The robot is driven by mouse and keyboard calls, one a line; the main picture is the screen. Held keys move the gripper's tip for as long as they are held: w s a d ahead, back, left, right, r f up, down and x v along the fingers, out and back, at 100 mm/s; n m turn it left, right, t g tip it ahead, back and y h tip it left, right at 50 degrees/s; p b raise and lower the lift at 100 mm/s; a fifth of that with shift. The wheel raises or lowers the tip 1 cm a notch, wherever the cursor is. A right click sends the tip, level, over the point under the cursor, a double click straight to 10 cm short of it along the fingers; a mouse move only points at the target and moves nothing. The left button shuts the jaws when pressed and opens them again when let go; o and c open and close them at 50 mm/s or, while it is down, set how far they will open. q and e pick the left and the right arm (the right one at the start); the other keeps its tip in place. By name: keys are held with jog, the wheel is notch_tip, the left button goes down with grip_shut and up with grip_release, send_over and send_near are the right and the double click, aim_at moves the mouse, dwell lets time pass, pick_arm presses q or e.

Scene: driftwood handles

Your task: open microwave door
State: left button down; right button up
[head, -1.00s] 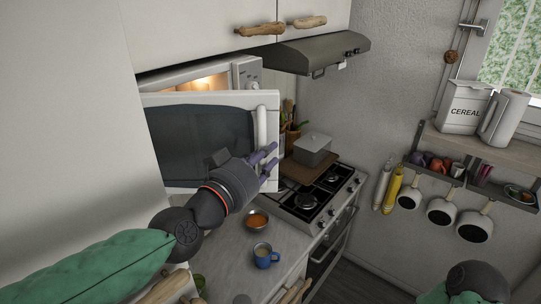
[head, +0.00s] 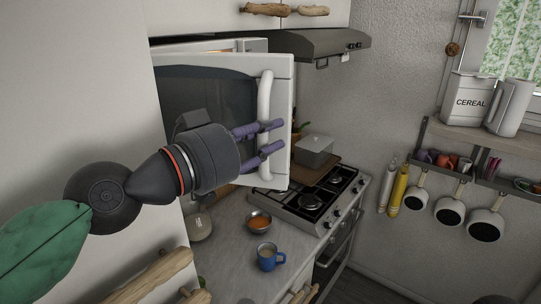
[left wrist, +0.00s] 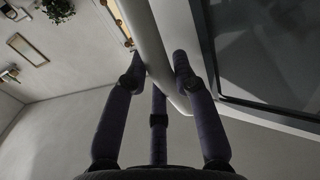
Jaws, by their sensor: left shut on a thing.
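The microwave door (head: 215,92) is white with a dark window and stands swung out from the microwave body (head: 215,45), whose lit inside shows only as a thin strip above it. The white vertical door handle (head: 264,97) is at the door's right edge. My left gripper (head: 272,138) has its purple fingers around the lower half of the handle and is shut on it. In the left wrist view the handle (left wrist: 145,35) runs between the fingers (left wrist: 158,68), with the door's window (left wrist: 265,50) to the right. My right gripper is not in view.
A counter (head: 225,240) below holds a bowl of orange food (head: 259,222) and a blue mug (head: 267,257). A stove (head: 310,195) with a grey pot (head: 314,150) stands to the right. A range hood (head: 322,45) hangs above. A pale wall or cabinet side fills the left.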

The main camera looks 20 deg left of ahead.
pick_arm(q)
jog(key=shift+s+a+b, duration=0.25)
jog(key=shift+s+b, duration=0.55)
jog(key=shift+s, duration=0.05)
jog(key=s+d+v, duration=0.1)
jog(key=v, duration=0.6)
jog(key=shift+s+r+m+h+p, duration=0.25)
jog(key=shift+m+h+p, duration=0.05)
jog(key=shift+p, duration=0.05)
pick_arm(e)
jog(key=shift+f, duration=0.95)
pick_arm(q)
jog(key=c, duration=1.2)
grip_release()
jog(key=shift+c, duration=0.2)
jog(key=shift+f, duration=0.15)
